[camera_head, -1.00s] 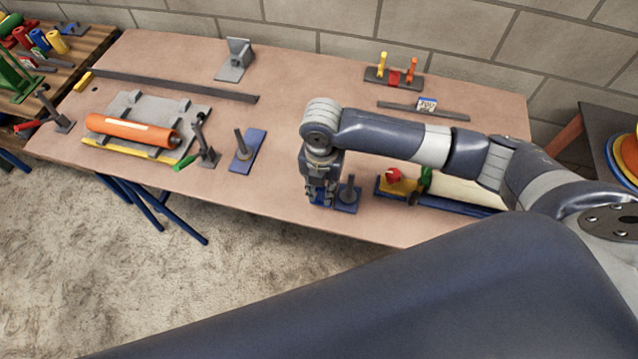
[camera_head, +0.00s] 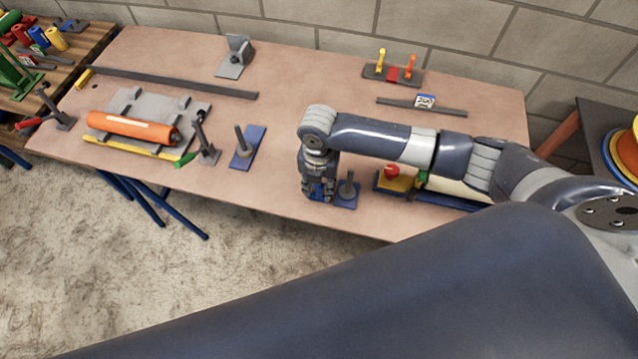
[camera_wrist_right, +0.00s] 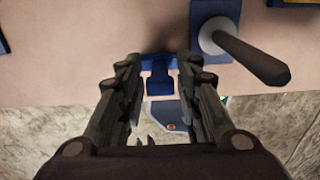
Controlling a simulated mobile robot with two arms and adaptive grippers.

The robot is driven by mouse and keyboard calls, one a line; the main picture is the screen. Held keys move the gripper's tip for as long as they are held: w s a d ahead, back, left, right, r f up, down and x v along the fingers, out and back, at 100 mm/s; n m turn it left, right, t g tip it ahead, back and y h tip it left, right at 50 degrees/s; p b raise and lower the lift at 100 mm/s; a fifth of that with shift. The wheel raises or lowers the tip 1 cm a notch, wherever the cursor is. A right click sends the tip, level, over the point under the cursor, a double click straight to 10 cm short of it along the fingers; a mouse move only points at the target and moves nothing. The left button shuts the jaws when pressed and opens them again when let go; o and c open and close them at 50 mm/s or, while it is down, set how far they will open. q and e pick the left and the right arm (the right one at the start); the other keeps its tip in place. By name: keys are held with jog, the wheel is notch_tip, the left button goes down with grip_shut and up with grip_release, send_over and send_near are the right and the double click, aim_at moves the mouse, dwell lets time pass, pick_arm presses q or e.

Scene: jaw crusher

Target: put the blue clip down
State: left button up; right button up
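The blue clip (camera_wrist_right: 159,82) is at the front edge of the table (camera_head: 270,206), seen between my right gripper's fingers in the right wrist view. My right gripper (camera_wrist_right: 160,66) has its fingers spread, with a gap visible on each side of the clip. In the head view the right gripper (camera_head: 318,190) points down at the front edge, and the clip is mostly hidden between its fingers. Whether the clip rests fully on the table cannot be told. My left gripper is not in view.
A blue plate with a grey post (camera_head: 348,187) stands close beside the right gripper. A similar blue plate (camera_head: 247,150) lies to the left. A box with a red button (camera_head: 392,174) is to the right. The table behind the gripper is largely clear.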

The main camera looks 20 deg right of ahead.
jog(key=shift+r, duration=0.1)
notch_tip(320, 180, up, 12)
jog(key=b, duration=0.1)
dwell(0.6)
dwell(0.4)
